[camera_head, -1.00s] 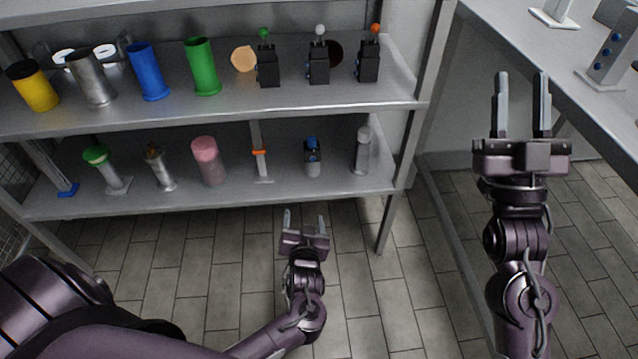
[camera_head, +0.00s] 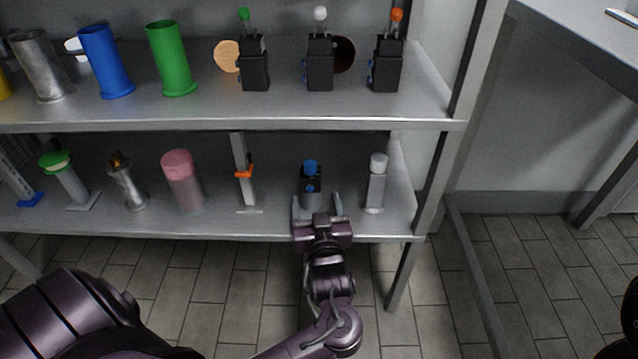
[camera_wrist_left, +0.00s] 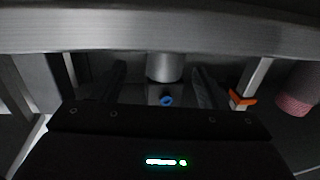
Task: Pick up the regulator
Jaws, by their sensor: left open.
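The regulator (camera_head: 311,184), a small black-and-grey device with a blue cap on top and a blue knob on its front, stands upright on the lower shelf (camera_head: 270,221). In the left wrist view, its grey body and blue knob (camera_wrist_left: 167,100) show between my fingers. My left gripper (camera_head: 318,203) is open at the front edge of the lower shelf, pointing at the regulator. Its fingers lie to either side of the regulator's lower part in the picture; whether they reach around it I cannot tell. My right gripper is out of view.
A white-capped cylinder (camera_head: 376,185) stands just right of the regulator, and an orange-clamped stand (camera_head: 243,178) to its left. The upper shelf (camera_head: 215,112) overhangs, holding coloured tubes and black boxes with knobbed levers. A shelf post (camera_head: 450,150) is at right.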

